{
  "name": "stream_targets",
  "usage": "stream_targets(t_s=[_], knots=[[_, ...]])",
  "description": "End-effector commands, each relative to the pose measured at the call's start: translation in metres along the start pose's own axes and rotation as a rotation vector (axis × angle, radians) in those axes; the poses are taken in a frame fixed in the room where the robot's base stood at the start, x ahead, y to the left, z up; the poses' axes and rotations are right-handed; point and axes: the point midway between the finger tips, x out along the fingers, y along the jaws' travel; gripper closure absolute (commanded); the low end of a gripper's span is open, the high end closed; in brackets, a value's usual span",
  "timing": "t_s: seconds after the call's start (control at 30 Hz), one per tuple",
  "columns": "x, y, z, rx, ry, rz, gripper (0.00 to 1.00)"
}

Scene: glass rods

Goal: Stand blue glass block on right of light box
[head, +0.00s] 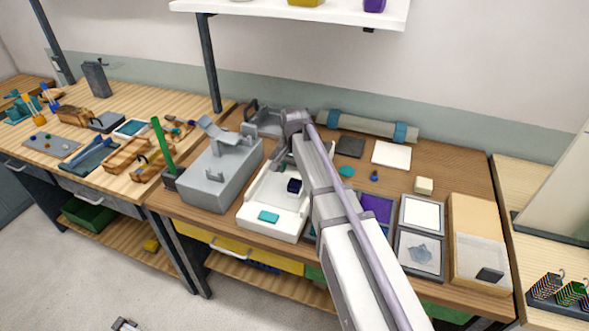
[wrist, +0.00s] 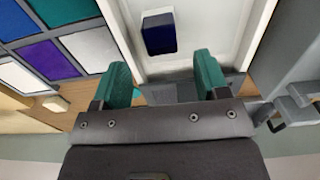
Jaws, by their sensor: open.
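A dark blue block (head: 294,186) sits in the white tray-like device (head: 257,203) at mid-bench. It also shows in the wrist view (wrist: 159,33), ahead of my gripper (wrist: 163,79). My gripper's green fingertips are spread apart with nothing held between them, and the block is beyond them, not touched. In the head view my arm crosses the device and hides part of it. Pale framed panels (head: 422,215) lie right of my arm; I cannot tell for sure whether these are the light box. Coloured panels beside them show at left in the wrist view (wrist: 50,58).
A grey machine (head: 215,175) stands left of the white device. A teal piece (head: 268,217) lies on the device's front. A wooden tray (head: 478,215) is at the right, a small cream block (head: 424,186) behind the panels, and a rolled mat (head: 365,124) at the back.

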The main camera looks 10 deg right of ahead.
Motion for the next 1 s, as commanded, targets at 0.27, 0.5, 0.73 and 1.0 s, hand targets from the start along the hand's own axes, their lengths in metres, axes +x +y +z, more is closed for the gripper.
stream_targets(t_s=[0.27,0.5,0.73,1.0], knots=[[-0.043,0.000,0.000,0.000,0.000,0.000,0.32],[-0.040,0.055,0.083,-0.213,0.000,0.001,0.32],[-0.040,0.123,0.184,-0.562,0.001,0.001,0.32],[-0.035,0.122,0.183,-0.587,0.000,0.001,0.32]])
